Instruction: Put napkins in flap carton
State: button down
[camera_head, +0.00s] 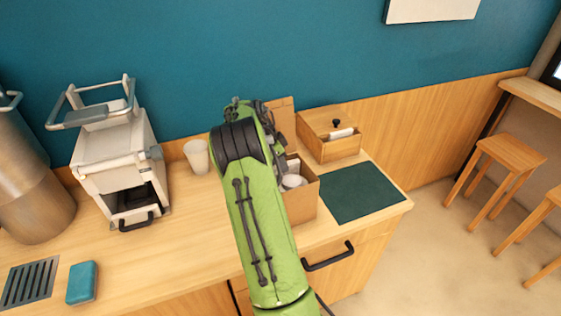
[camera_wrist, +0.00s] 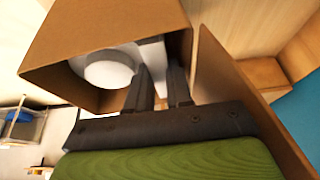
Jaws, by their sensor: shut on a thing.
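The flap carton (camera_head: 304,204) is an open brown cardboard box on the counter, with a raised flap (camera_head: 284,118) behind it. In the wrist view the carton (camera_wrist: 105,35) fills the upper left. My gripper (camera_wrist: 160,76) has its fingertips at the carton's opening, shut on white napkins (camera_wrist: 154,53), which are partly hidden by the fingers. A round white item (camera_wrist: 108,70) lies inside the carton beside the napkins. In the head view my arm hides the gripper. Another white piece (camera_head: 342,133) shows in the wooden box (camera_head: 330,150).
A white cup (camera_head: 197,157) and a coffee machine (camera_head: 118,165) stand left. A blue sponge (camera_head: 82,282) lies at front left.

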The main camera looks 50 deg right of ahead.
jog(key=shift+f, duration=0.1)
jog(key=c, duration=0.9)
grip_release()
jog(key=shift+c, duration=0.2)
notch_tip(320, 180, up, 12)
jog(key=p, duration=0.9)
